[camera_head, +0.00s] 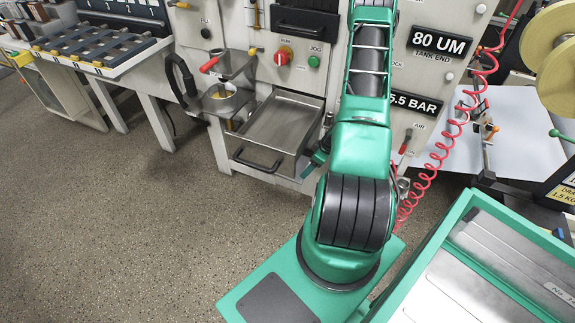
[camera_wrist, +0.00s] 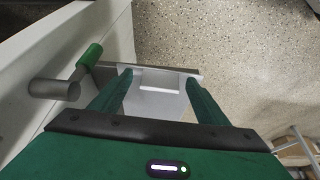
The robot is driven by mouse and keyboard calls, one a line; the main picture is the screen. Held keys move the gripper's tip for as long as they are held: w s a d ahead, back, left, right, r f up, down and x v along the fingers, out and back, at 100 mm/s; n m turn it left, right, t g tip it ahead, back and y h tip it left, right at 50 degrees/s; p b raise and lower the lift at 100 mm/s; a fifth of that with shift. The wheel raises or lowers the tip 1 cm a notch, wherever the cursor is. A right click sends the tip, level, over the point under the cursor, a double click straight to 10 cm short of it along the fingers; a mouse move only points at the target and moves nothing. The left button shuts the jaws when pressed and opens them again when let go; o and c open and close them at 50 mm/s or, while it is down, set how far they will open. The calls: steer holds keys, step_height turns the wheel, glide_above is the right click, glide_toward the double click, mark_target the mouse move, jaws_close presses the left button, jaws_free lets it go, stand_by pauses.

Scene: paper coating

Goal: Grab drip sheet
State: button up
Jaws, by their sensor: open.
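In the wrist view my gripper (camera_wrist: 160,82) is open, its two green fingers pointing away from the camera. A pale flat sheet (camera_wrist: 155,101) with a small whiter patch and a dark far edge shows between and beyond the fingers. It looks like the drip sheet, but I cannot be certain. I cannot tell whether the fingers touch it; they are not closed on it. In the head view my green arm rises past the machine front, and the gripper is not visible there.
A green-ended grey lever (camera_wrist: 89,57) sits left of my fingers by a pale panel. Speckled floor lies to the right. In the head view, a metal tray (camera_head: 306,100) projects from the machine. A red coiled hose (camera_head: 441,150) hangs right of my arm, near a green-rimmed bin (camera_head: 425,270).

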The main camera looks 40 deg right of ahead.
steer(key=c, duration=1.1)
steer(key=shift+c, duration=0.2)
steer(key=shift+r, duration=0.15)
